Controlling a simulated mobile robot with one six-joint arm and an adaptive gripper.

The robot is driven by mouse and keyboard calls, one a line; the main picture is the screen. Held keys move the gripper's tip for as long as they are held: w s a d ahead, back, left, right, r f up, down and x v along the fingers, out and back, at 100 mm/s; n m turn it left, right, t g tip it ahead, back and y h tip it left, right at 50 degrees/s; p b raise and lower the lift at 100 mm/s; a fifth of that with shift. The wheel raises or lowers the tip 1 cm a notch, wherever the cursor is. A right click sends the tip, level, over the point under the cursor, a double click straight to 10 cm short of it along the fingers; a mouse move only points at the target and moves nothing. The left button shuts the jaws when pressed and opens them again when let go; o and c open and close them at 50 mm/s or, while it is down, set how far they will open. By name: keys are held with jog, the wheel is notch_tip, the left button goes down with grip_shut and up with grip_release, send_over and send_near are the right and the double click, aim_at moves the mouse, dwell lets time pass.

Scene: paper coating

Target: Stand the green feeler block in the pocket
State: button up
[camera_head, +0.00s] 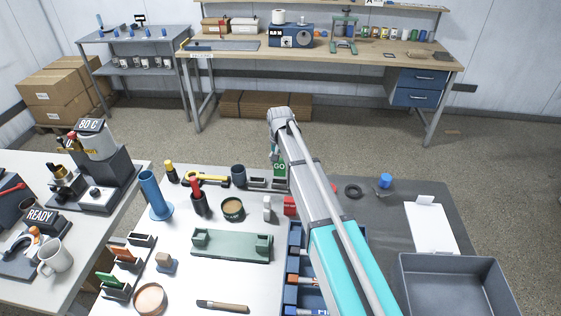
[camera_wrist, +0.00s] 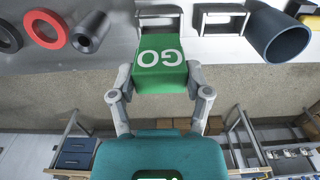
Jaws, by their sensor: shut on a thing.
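The green feeler block (camera_head: 279,168) with white GO lettering is at the far edge of the white table. My gripper (camera_head: 277,152) is shut on it from above. In the wrist view the block (camera_wrist: 161,66) sits between the two fingers of my gripper (camera_wrist: 158,88), with its GO face towards the camera. A small grey pocket (camera_wrist: 160,12) lies right at the block's far end in the wrist view, partly hidden by it. I cannot tell whether the block is inside it or just above. A similar pocket (camera_wrist: 222,18) stands beside it, empty.
A dark blue cup (camera_head: 239,175) stands left of the pockets. A green cradle (camera_head: 231,245) and a blue compartment tray (camera_head: 294,250) are nearer. A black ring (camera_head: 353,191) lies on the dark mat to the right. A grey bin (camera_head: 455,283) is at the front right.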

aim_at(280, 171)
jog(key=shift+f+b, duration=0.7)
jog(key=shift+f, duration=0.25)
jog(key=shift+f+b, duration=1.8)
jog(key=shift+b, duration=0.05)
dwell(1.1)
jog(key=o, duration=1.2)
jog(key=shift+r, duration=0.1)
